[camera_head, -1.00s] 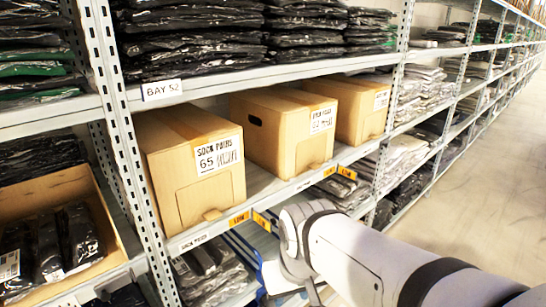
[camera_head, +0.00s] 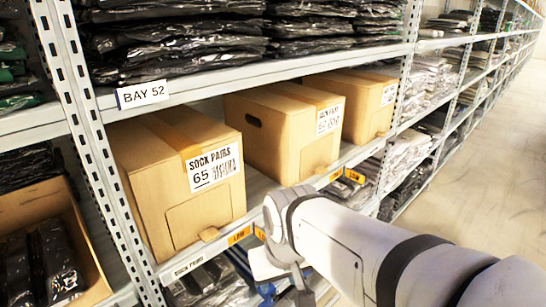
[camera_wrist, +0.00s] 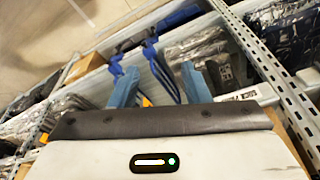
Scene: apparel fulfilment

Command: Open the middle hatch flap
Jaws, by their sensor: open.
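Three cardboard boxes stand in a row on the middle shelf. The middle box (camera_head: 280,135) has a cut flap (camera_head: 303,172) low on its front, partly behind my arm; it looks closed. The left box (camera_head: 170,180), labelled SOCK PAIRS 65, has a similar closed flap (camera_head: 198,220) with a small tab. The right box (camera_head: 360,108) stands farther along. No flap is clear in the wrist view.
The shelf's front lip (camera_head: 210,245) carries orange LOW tags (camera_head: 239,236). A perforated upright (camera_head: 85,140) stands left of the boxes. Bagged black garments (camera_head: 190,45) fill the shelf above. An open carton (camera_head: 75,250) sits at the left. The aisle floor (camera_head: 490,180) is clear.

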